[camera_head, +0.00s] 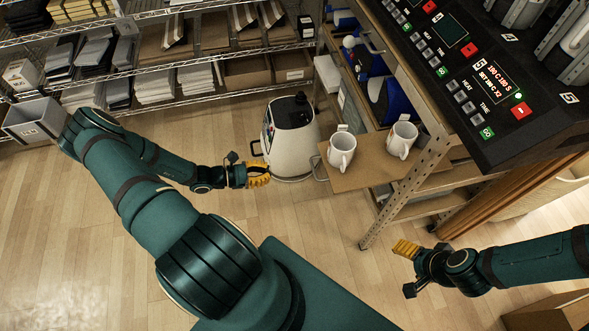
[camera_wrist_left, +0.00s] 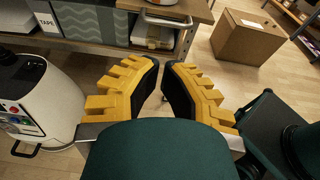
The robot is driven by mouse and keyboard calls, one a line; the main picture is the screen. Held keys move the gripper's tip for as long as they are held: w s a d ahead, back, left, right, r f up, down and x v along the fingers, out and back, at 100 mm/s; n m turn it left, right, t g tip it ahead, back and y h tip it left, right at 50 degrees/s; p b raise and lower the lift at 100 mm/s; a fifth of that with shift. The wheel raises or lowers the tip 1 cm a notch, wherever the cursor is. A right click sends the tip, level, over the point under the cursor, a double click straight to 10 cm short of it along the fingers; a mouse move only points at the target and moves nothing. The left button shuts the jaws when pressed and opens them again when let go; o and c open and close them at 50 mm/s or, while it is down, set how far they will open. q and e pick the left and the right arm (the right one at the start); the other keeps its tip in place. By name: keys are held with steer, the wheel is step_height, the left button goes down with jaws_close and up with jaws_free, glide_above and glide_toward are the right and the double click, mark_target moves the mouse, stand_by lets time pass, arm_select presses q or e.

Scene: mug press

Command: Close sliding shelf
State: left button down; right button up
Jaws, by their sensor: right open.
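The sliding shelf (camera_head: 345,182) is a brown board that sticks out from the metal rack, with two white mugs, a left mug (camera_head: 341,152) and a right mug (camera_head: 402,139), upright on it. A thin wire handle (camera_head: 318,168) is at its left edge. In the left wrist view the board's edge (camera_wrist_left: 198,10) and the handle (camera_wrist_left: 165,21) show at the top, ahead of the fingertips. My left gripper (camera_head: 259,175) is left of the shelf, apart from it. Its fingertips (camera_wrist_left: 162,66) nearly meet, with nothing held. My right gripper (camera_head: 406,250) is open and empty, below and right of the shelf.
A white kettle-like container (camera_head: 290,138) stands behind my left gripper, close to the shelf's left side. A rack post (camera_head: 403,192) rises by the shelf's front right. A machine (camera_head: 478,80) sits on top. A cardboard box (camera_wrist_left: 248,38) stands on the floor. Open wooden floor lies in front.

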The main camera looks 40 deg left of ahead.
arm_select(q)
steer(key=x, duration=1.3)
steer(key=shift+d+b, duration=0.25)
steer(key=shift+b, duration=0.15)
arm_select(e)
steer(key=shift+s+f, duration=0.15)
steer(key=shift+f, duration=0.25)
arm_select(q)
steer(key=shift+w+f, duration=0.1)
steer(key=shift+w, duration=0.1)
